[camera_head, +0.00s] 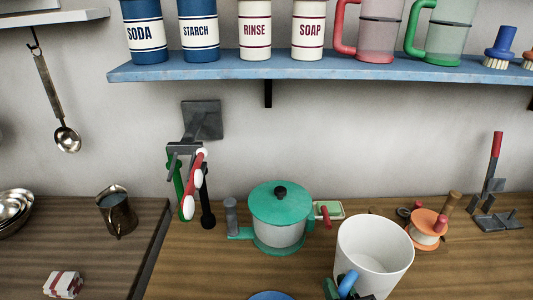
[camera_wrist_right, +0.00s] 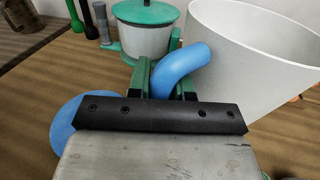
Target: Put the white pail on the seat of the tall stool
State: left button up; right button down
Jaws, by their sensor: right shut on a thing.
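The white pail (camera_head: 375,250) is at the lower right of the head view, upright or nearly so, with its open top showing. It has a blue handle (camera_head: 347,284); the pail also shows large in the right wrist view (camera_wrist_right: 250,60). My right gripper (camera_wrist_right: 168,82) has its green fingers shut on the blue handle (camera_wrist_right: 185,68). In the head view only a bit of this gripper (camera_head: 342,287) shows at the bottom edge. I cannot tell whether the pail touches the counter. I cannot make out a tall stool. My left gripper is out of view.
A green-lidded pot (camera_head: 280,225) stands just left of the pail. A blue disc (camera_head: 270,295) shows at the bottom edge, also in the wrist view (camera_wrist_right: 72,128). An orange-topped thing (camera_head: 428,225) is right of the pail. A blue shelf (camera_head: 300,71) spans above.

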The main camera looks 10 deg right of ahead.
jog(key=w+a, duration=0.1)
jog(key=w+a+f, duration=0.1)
jog(key=shift+a+f, duration=0.1)
jog(key=shift+a, duration=0.2)
jog(key=shift+s, duration=0.1)
jog(key=s+d+r+p, duration=0.2)
jog(key=s+d+r, duration=0.2)
jog(key=s+d, duration=0.3)
jog(key=shift+w+a+f+b, duration=1.1)
jog(key=shift+w+f, duration=0.35)
jog(key=shift+f, duration=0.4)
jog(key=shift+w+a+f+b, duration=1.05)
jog(key=shift+w+f, duration=0.35)
jog(key=shift+f, duration=0.4)
jog(key=shift+w+a+f+b, duration=1.1)
jog(key=shift+w+f, duration=0.35)
jog(key=shift+f, duration=0.4)
